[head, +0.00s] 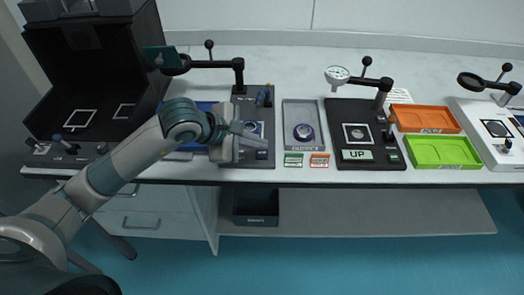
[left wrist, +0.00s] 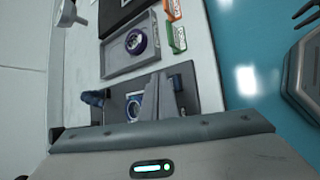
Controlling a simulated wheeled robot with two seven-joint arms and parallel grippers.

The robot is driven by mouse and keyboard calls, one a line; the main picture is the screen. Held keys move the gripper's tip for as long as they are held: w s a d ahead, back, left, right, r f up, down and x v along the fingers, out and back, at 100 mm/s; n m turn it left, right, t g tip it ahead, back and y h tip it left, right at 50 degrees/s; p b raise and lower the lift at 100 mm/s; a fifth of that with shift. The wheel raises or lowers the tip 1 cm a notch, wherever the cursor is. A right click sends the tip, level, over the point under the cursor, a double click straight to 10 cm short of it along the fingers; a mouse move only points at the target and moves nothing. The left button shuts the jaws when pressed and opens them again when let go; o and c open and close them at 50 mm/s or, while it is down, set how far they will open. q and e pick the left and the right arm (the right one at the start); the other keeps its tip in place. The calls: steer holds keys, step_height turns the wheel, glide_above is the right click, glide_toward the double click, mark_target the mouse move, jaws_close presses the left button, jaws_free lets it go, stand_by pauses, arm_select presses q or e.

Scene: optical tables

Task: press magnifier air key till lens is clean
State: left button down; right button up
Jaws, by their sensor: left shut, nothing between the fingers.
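A magnifier (head: 210,64) on a jointed arm stands over a dark base plate (head: 266,100) at the left of the table. Its lens (head: 178,64) is dark and small, so I cannot tell how clean it is. A small dark blue key-like block (head: 262,155) sits at the base's front edge; its label is unreadable. My left gripper (head: 262,138) is shut and empty over the base, just behind this block. In the left wrist view the shut fingers (left wrist: 168,84) reach beside a dark block (left wrist: 178,80); I cannot tell whether they touch. My right gripper is out of view.
A grey tray (head: 288,120) with a purple-rimmed disc (head: 303,132) lies to the right. Beyond it are a black "UP" station (head: 345,110), orange (head: 425,119) and green (head: 441,152) trays, and a white station (head: 470,110). A black open case (head: 80,50) stands left.

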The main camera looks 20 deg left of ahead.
mark_target(258, 155)
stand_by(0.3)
arm_select(q)
steer(key=shift+r+p, duration=1.25)
steer(key=shift+r, duration=1.25)
